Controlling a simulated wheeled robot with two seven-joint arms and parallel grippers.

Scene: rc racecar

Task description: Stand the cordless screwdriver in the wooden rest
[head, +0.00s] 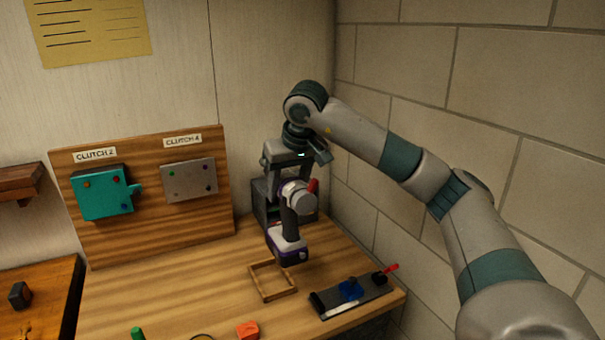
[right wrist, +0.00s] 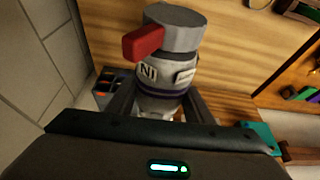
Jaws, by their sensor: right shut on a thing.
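The cordless screwdriver (head: 286,238) is grey with a purple band, a dark handle and a red part near its head. It hangs roughly upright, slightly tilted, in my right gripper (head: 292,178). In the right wrist view the screwdriver (right wrist: 165,65) sits between the two dark fingers, its grey round end and red part showing. The wooden rest (head: 259,283) is an open square frame on the bench. The screwdriver's base overlaps the rest's back right corner in the picture; I cannot tell the gap between them. My left gripper is out of view.
A dark tray (head: 352,297) with a blue piece and a red-tipped item lies right of the rest. An orange block (head: 247,330) and a green item (head: 137,334) are at the front. A dark box (head: 266,208) stands behind. The clutch board (head: 140,190) is back left.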

